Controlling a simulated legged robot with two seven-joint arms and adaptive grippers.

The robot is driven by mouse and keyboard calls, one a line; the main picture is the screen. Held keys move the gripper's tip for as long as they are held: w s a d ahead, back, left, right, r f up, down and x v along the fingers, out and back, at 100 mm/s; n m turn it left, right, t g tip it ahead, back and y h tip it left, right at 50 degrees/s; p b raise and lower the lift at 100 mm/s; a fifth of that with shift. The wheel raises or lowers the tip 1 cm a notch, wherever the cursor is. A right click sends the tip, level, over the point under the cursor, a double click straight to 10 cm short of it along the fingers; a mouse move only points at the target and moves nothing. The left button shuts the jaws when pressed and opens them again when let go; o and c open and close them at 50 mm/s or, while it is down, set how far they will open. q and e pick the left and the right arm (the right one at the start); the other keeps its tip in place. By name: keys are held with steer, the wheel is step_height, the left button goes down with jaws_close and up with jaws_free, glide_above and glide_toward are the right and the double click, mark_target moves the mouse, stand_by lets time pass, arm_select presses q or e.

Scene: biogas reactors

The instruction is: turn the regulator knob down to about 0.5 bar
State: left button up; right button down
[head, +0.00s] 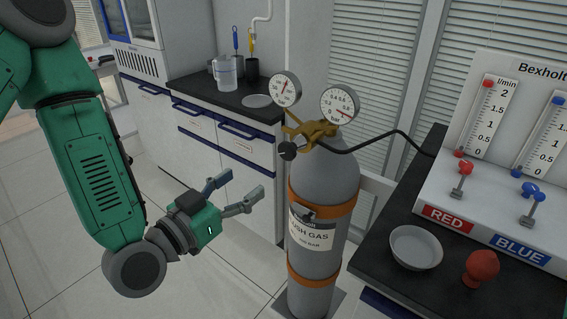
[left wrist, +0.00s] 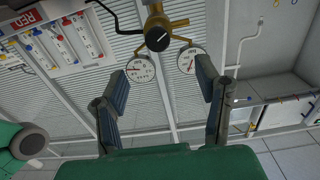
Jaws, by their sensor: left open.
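The regulator's dark knob (head: 287,151) sits at the front of the brass regulator (head: 318,130) on top of a grey gas cylinder (head: 318,215). The knob also shows in the left wrist view (left wrist: 157,42), with a pale mark on its face. Two round gauges sit above the regulator: a left gauge (head: 285,89) and a right gauge (head: 341,104). The right gauge has decimal marks and a red needle pointing low right; its exact reading is too small to tell. My left gripper (head: 246,190) is open and empty, left of the cylinder and below the knob, apart from both.
A black hose (head: 385,140) runs from the regulator to the flowmeter panel (head: 480,195). A white bowl (head: 416,247) and a red bulb-like object (head: 481,268) stand on the right bench. A back counter (head: 210,92) holds a jug (head: 226,72). Floor left of the cylinder is clear.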

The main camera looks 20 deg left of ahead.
mark_target(285, 154)
arm_select(q)
steer(key=b+x, duration=0.2)
steer(key=x, duration=1.1)
steer(key=shift+w+d, duration=0.2)
steer(key=shift+d, duration=0.05)
steer(key=shift+d, duration=0.1)
steer(key=c, duration=1.2)
